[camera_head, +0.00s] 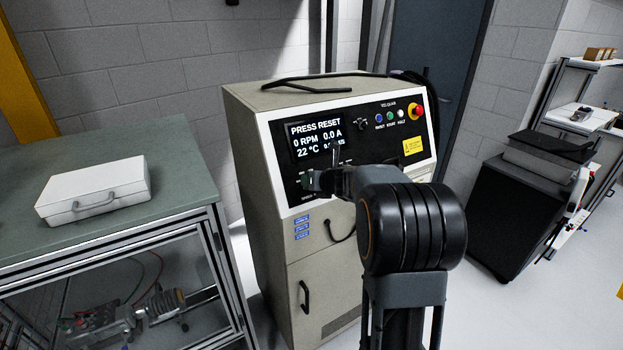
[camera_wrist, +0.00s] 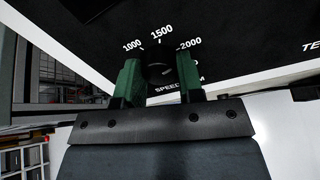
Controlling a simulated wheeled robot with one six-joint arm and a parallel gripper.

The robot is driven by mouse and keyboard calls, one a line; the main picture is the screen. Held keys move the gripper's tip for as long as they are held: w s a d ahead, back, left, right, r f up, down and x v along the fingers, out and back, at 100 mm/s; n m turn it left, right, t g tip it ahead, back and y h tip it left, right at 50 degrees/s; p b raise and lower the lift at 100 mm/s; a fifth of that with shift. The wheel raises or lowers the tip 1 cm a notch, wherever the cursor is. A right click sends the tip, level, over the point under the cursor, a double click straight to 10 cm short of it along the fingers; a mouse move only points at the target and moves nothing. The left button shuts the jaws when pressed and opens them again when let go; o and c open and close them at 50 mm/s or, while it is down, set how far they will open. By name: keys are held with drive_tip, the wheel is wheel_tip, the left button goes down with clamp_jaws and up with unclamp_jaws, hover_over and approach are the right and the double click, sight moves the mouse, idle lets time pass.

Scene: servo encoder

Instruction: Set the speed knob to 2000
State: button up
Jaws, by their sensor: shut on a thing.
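The speed knob (camera_wrist: 159,74) is a black knob on the dark panel, in the middle of the wrist view. My gripper (camera_wrist: 160,78) has its two green fingers on either side of the knob, shut on it. The marks 1000, 1500 and 2000 show around it, with 1500 above and 2000 to the upper right. The knob's pointer is too dark to read. In the head view my gripper (camera_head: 318,181) is at the lower left of the control panel (camera_head: 375,150), and my arm hides the knob. The display (camera_head: 317,142) reads PRESS RESET, 0 RPM, 0.0 A and 22 °C.
A blue, a green and a white button and a red emergency stop (camera_head: 417,111) are at the panel's upper right. A workbench (camera_head: 110,145) with a white case (camera_head: 93,189) stands left. A black cabinet (camera_head: 510,205) stands right. A cable (camera_head: 320,84) lies on the machine top.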

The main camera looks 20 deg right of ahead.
drive_tip(key=shift+m, duration=0.6)
drive_tip(key=shift+f, duration=0.1)
drive_tip(key=o, duration=0.9)
drive_tip(key=v, duration=1.4)
drive_tip(key=shift+w, duration=0.1)
